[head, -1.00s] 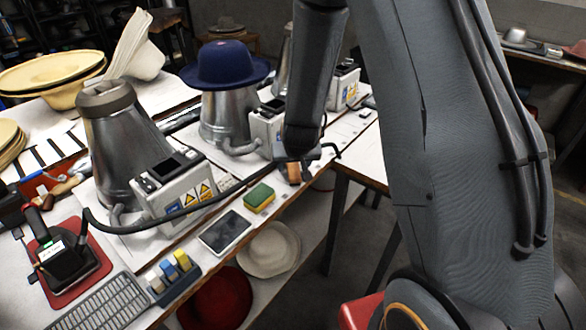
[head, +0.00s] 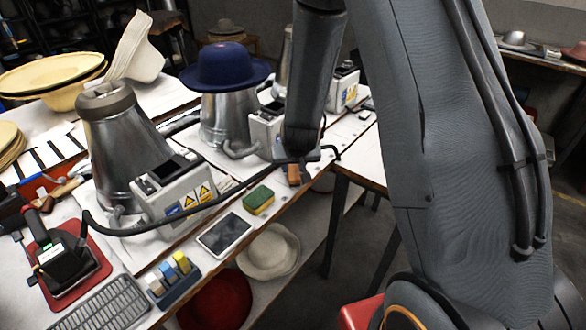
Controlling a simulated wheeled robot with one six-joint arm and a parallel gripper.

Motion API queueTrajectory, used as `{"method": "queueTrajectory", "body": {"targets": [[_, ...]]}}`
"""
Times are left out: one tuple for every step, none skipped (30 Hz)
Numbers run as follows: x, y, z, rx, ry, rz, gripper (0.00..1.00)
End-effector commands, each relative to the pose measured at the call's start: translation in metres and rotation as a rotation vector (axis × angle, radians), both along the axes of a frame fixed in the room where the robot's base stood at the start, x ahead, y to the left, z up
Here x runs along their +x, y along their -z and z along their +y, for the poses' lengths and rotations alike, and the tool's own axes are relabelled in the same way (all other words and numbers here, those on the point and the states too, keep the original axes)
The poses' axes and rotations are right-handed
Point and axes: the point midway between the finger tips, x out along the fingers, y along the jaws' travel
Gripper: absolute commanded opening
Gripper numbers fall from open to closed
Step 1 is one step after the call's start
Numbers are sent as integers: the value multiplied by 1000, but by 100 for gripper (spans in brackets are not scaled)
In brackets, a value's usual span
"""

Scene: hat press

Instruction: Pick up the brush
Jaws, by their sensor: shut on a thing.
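My gripper (head: 300,158) is at the end of my dark grey arm, low over the front edge of the workbench, beside the control box of the hat press with the blue hat. Its fingers are small and mostly hidden behind the arm. A small brown, wood-coloured piece (head: 293,175) shows just below the arm's end. It looks like the brush, and my gripper is shut on it. Its bristles cannot be made out, and I cannot tell whether it touches the bench.
A green and yellow sponge (head: 258,200), a dark-screened tablet (head: 224,234) and a blue block holder (head: 173,281) lie along the front edge. Black cable crosses the bench.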

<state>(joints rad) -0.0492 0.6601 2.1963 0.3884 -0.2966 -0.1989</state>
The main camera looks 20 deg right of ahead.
Motion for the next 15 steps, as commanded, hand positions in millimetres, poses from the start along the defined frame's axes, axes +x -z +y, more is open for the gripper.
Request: {"method": "queueTrajectory", "body": {"targets": [[1, -4, 0, 0, 1, -2, 4], [1, -6, 0, 0, 1, -3, 4], [1, -10, 0, 0, 1, -4, 4], [1, -14, 0, 0, 1, -4, 4], [1, -17, 0, 1, 1, -3, 4], [1, -23, 0, 1, 1, -5, 4], [1, -28, 0, 1, 0, -5, 4], [1, -35, 0, 1, 1, -5, 4], [1, -44, 0, 1, 2, -6, 4], [1, -51, 0, 1, 2, -6, 4], [1, -58, 0, 2, 1, -5, 4], [0, -69, 0, 2, 3, -4, 4], [0, -76, 0, 2, 3, -5, 4], [0, -84, 0, 3, 2, -6, 4], [-1, -91, 0, 2, 2, -3, 4]]}}
